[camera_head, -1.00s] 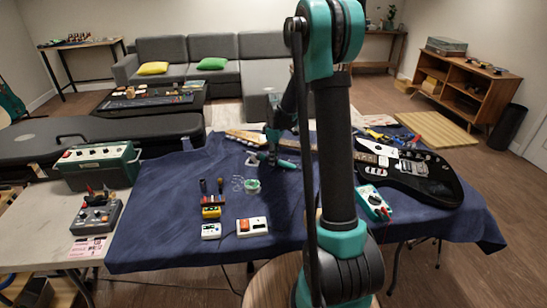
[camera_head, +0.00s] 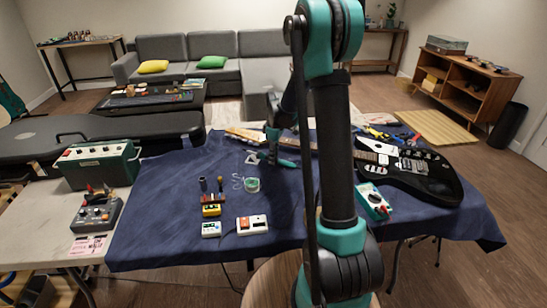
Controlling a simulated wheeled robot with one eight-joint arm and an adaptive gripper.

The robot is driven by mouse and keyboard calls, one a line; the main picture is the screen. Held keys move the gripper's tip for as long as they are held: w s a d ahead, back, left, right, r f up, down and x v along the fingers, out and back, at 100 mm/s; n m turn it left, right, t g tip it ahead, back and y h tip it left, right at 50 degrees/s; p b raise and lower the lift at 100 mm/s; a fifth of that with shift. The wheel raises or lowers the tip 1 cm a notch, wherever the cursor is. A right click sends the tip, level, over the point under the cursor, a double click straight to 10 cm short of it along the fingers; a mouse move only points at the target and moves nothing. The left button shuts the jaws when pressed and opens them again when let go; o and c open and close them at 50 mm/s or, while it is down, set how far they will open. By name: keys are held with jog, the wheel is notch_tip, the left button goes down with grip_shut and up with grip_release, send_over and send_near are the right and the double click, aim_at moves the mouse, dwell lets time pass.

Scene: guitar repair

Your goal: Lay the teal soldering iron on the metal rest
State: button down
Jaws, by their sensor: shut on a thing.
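My gripper (camera_head: 268,156) is low over the far middle of the blue-covered table. It is shut on the teal soldering iron (camera_head: 286,163), whose teal handle sticks out to the right of the fingers. The small pale metal piece just left of the gripper, which looks like the metal rest (camera_head: 251,159), is partly hidden by the fingers. The iron's tip is too small to make out. I cannot tell whether the iron touches the rest or the cloth.
A green solder spool (camera_head: 252,184) with loose wire lies in front of the gripper. A black guitar (camera_head: 420,178) and a teal meter (camera_head: 374,200) are on the right. Small pedals (camera_head: 252,224) stand at the front. My arm hides part of the table's middle.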

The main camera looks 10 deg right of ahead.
jog(key=shift+f, duration=0.35)
dwell(0.5)
jog(key=c, duration=1.3)
grip_release()
jog(key=r, duration=1.2)
jog(key=shift+s+d, duration=0.15)
jog(key=shift+d, duration=0.15)
